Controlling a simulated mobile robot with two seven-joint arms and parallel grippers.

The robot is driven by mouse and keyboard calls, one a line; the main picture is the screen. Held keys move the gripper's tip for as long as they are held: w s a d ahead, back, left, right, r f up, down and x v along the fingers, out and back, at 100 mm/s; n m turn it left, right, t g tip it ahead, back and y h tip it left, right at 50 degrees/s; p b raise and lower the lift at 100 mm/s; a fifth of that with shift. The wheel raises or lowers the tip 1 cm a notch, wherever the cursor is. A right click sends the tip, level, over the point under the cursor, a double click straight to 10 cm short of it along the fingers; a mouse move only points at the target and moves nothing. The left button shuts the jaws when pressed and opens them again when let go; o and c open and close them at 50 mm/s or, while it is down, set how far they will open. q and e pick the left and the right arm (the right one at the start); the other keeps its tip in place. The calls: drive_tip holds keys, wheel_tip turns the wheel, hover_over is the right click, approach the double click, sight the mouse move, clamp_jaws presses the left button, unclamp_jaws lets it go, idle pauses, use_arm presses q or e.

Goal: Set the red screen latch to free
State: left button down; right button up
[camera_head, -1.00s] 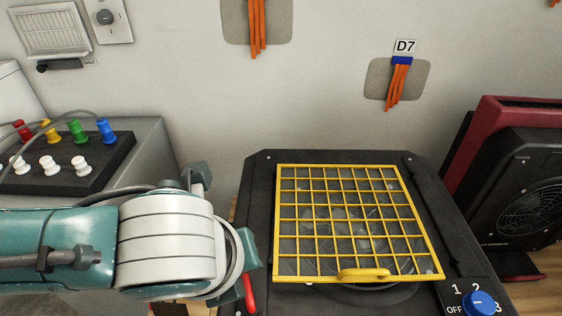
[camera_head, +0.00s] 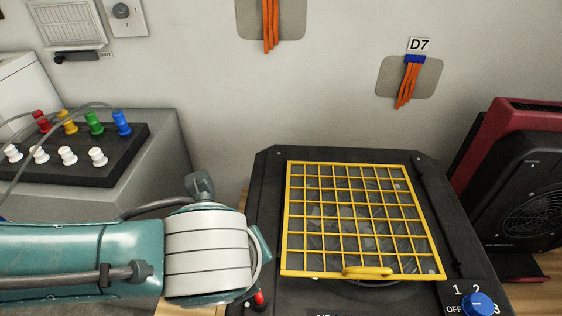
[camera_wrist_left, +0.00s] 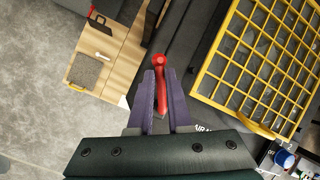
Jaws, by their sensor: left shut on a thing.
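The red screen latch (camera_wrist_left: 160,88) lies between the two purple fingers of my left gripper (camera_wrist_left: 159,78) in the left wrist view, and the gripper is shut on it. In the head view only a small red part of the latch (camera_head: 259,298) shows beside my left wrist, at the left edge of the black fan unit (camera_head: 262,215). My left arm hides the fingers there. The yellow screen (camera_head: 288,220) lies over the fan; it also shows in the left wrist view (camera_wrist_left: 215,75). The label by the latch is cut off and unreadable. My right gripper is out of view.
A blue dial (camera_head: 478,303) marked OFF, 1, 2, 3 sits at the unit's front right. A box with coloured plugs (camera_head: 95,123) stands at the left, with cables running over it. A red and black heater-like unit (camera_head: 520,190) stands at the right.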

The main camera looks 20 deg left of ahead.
use_arm(q)
drive_tip(key=c, duration=0.8)
unclamp_jaws()
drive_tip(key=shift+c, duration=0.2)
drive_tip(key=p+v, duration=0.3)
drive_tip(key=v, duration=0.7)
drive_tip(key=shift+a, duration=0.1)
